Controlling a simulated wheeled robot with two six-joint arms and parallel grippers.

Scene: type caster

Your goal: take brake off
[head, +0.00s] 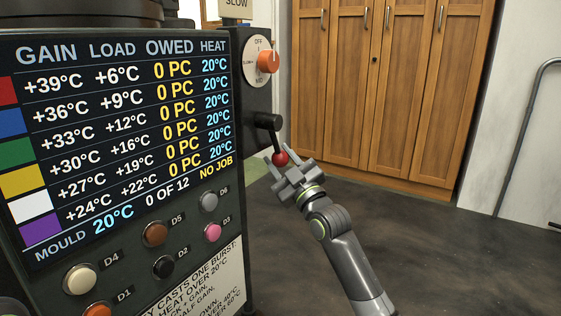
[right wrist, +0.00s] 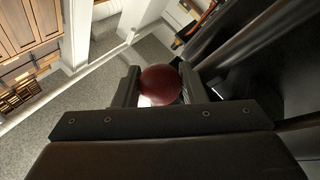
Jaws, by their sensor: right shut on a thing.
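The brake lever is a dark handle (head: 276,138) with a red ball knob (head: 281,158) at its lower end, on the right side of the machine. It hangs down, tilted slightly. My right gripper (head: 283,163) is at the knob, its fingers on either side of it. In the right wrist view the red knob (right wrist: 160,85) sits between the two fingers (right wrist: 158,88), and the gripper is shut on it. My left gripper is not in view.
The machine's display panel (head: 120,130) fills the left, with several round buttons (head: 155,234) below it. A dial with an orange knob (head: 268,62) is above the lever. Wooden cabinets (head: 375,90) stand behind. The dark floor (head: 440,250) at right is clear.

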